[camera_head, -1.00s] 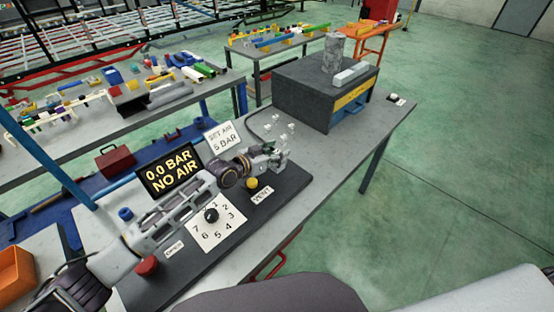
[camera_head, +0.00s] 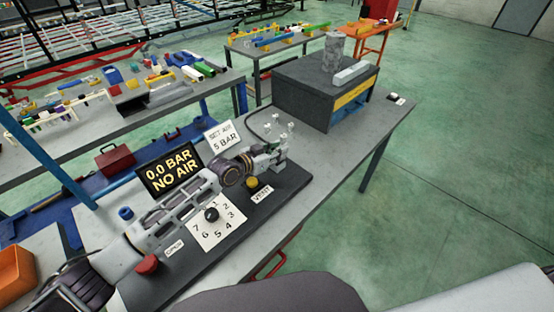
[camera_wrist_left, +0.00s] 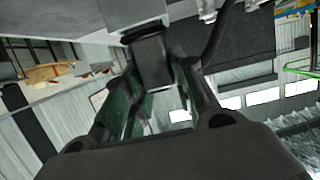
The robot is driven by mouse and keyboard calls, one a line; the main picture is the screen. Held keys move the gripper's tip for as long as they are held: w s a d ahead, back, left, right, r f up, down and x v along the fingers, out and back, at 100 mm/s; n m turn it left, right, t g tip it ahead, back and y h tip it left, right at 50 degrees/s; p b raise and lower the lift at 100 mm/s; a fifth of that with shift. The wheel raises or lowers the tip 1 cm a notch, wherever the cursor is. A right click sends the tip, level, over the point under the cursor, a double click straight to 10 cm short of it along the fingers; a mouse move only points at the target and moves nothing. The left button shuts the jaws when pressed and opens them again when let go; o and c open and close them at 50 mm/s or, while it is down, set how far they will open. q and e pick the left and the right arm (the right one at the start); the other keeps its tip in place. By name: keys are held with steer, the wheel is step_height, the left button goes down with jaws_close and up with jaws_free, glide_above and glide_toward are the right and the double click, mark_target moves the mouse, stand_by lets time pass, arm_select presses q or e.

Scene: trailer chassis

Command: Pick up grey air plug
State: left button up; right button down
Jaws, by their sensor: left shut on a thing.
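My left gripper (camera_head: 270,158) is at the far end of the dark control board, beyond the yellow button, and its arm reaches over the board from the left. In the left wrist view the gripper (camera_wrist_left: 156,72) is shut on a dark grey block, which I take to be the grey air plug (camera_wrist_left: 152,60). The plug meets a lighter grey fitting above it; whether it is still seated there I cannot tell. In the head view the fingers hide the plug. My right gripper is not in view.
The board holds a "0.0 BAR NO AIR" display (camera_head: 171,174), a "SET AIR 5 BAR" sign (camera_head: 222,137), a numbered dial (camera_head: 211,215), a yellow button (camera_head: 251,182) and a red button (camera_head: 148,264). A dark box (camera_head: 310,95) stands beyond the gripper.

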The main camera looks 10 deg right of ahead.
arm_select(q)
steer(key=shift+r, duration=0.1)
jaws_close()
steer(key=shift+r+b, duration=0.45)
steer(key=shift+r, duration=4.5)
